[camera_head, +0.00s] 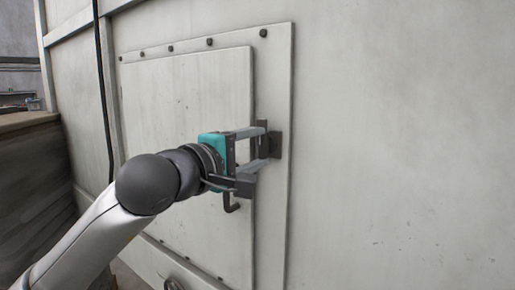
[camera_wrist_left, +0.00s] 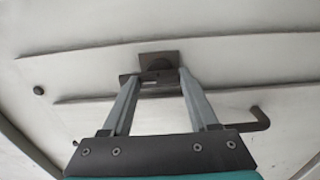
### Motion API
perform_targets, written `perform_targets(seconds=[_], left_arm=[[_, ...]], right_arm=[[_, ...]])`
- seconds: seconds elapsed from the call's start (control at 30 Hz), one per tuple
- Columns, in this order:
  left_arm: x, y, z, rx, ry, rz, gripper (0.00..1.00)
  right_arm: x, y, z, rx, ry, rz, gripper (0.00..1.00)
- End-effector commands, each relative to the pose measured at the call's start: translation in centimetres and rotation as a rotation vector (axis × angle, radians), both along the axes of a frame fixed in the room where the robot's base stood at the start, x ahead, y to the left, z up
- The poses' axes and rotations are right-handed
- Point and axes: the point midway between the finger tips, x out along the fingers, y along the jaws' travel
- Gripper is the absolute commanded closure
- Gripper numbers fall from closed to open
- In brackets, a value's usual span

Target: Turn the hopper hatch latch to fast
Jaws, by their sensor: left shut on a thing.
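The hopper hatch (camera_head: 185,110) is a pale panel in a bolted frame on a large pale wall, and it sits closed in its frame. Its latch (camera_head: 277,145) is a dark square plate with a dark bar at the hatch's right edge. The latch also shows at the top middle of the left wrist view (camera_wrist_left: 158,58). My left gripper (camera_head: 267,146) is shut on the latch bar, with a finger on either side of it in the left wrist view (camera_wrist_left: 156,78). The fingers partly hide the bar, so its exact turn is hard to tell. My right gripper is not in view.
A dark bent handle (camera_head: 232,205) sticks out from the hatch just below my left gripper; it also shows in the left wrist view (camera_wrist_left: 256,118). A black cable (camera_head: 102,90) runs down the wall at left. The wall to the right is bare.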

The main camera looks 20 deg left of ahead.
Motion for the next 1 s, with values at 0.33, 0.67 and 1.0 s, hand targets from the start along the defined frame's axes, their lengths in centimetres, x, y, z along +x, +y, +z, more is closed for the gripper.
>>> perform_targets(seconds=[0.33,0.67,1.0], left_arm=[[0.0,0.0,-0.3,-0.13,0.043,0.002,0.96],[0.1,0.1,-0.4,-0.405,0.144,0.002,0.96],[0.0,0.0,-0.3,-0.709,0.257,0.002,0.96]], right_arm=[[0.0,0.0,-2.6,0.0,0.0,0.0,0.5],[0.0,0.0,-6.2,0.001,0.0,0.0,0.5],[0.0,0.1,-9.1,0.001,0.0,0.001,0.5]])
